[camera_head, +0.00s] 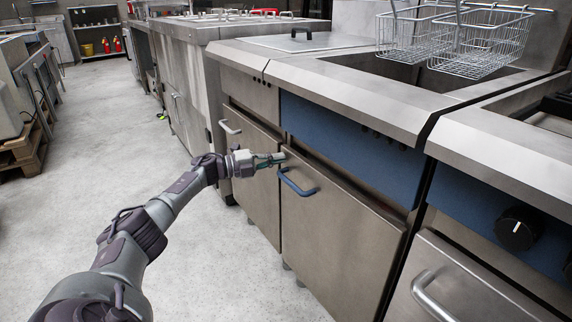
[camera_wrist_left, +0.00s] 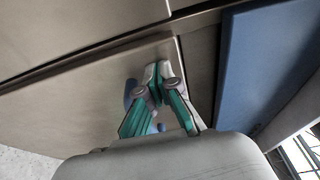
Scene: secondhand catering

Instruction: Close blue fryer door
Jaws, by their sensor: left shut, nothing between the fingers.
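The blue fryer's steel door (camera_head: 335,235) has a blue handle (camera_head: 297,184) near its upper left and sits below a blue panel (camera_head: 345,138). The door looks slightly ajar, with its top edge standing a little out from the frame. My left gripper (camera_head: 280,158) is shut and empty at the door's upper left corner, just above the handle. In the left wrist view the gripper's fingertips (camera_wrist_left: 158,75) are together close to the door face (camera_wrist_left: 75,110), and they partly hide the blue handle (camera_wrist_left: 130,92). I cannot tell whether they touch. My right gripper is not in view.
Two wire baskets (camera_head: 455,40) hang above the fryer. A neighbouring steel door (camera_head: 250,170) stands to the left, and a cooker with a black knob (camera_head: 519,228) to the right. The grey floor (camera_head: 200,255) in front is clear. A wooden pallet (camera_head: 28,150) lies at far left.

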